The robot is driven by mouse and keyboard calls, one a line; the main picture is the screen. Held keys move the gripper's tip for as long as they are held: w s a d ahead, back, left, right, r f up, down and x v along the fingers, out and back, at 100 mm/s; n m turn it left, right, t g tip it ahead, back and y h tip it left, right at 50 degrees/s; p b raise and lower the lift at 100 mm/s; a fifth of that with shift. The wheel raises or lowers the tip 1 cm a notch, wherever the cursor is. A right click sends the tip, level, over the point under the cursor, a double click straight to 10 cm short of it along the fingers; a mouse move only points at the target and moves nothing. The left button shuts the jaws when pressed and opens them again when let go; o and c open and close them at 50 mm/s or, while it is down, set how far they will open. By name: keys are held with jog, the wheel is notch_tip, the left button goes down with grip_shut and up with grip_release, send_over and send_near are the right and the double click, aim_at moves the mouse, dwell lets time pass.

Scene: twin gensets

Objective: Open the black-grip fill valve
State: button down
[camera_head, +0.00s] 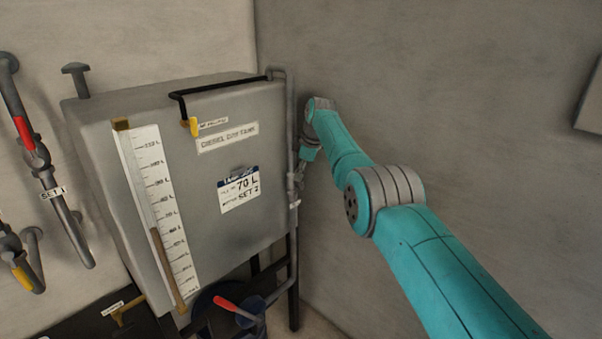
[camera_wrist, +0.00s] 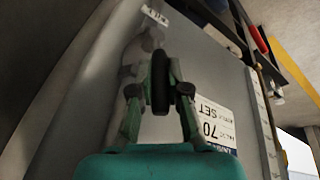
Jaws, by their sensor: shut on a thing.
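The black grip (camera_wrist: 160,82) of the fill valve stands between the two fingers of my gripper (camera_wrist: 161,92) in the wrist view. My gripper is shut on it. The grey valve body and pipe (camera_wrist: 142,47) show behind the grip, partly blurred. In the head view my gripper (camera_head: 307,150) is at the vertical pipe (camera_head: 291,130) on the right side of the grey tank (camera_head: 200,130). There my own wrist mostly hides the valve and its grip, so I cannot tell the grip's angle from that view.
A sight gauge (camera_head: 158,215) and a placard (camera_head: 239,194) reading 70 L are on the tank front. A red-handled valve (camera_head: 240,311) is below the tank. Red and yellow handles (camera_head: 22,133) are on pipes at left. The bare wall (camera_head: 450,120) is close at right.

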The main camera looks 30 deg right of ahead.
jog(key=shift+s+f, duration=0.1)
jog(key=shift+f, duration=0.1)
jog(key=c, duration=1.1)
grip_release()
jog(key=shift+c, duration=0.2)
jog(key=shift+r, duration=0.1)
jog(key=shift+r, duration=0.1)
jog(key=shift+d+r, duration=0.1)
jog(key=shift+r, duration=0.45)
jog(key=v, duration=1)
jog(key=shift+s+r, duration=0.25)
jog(key=shift+r, duration=0.05)
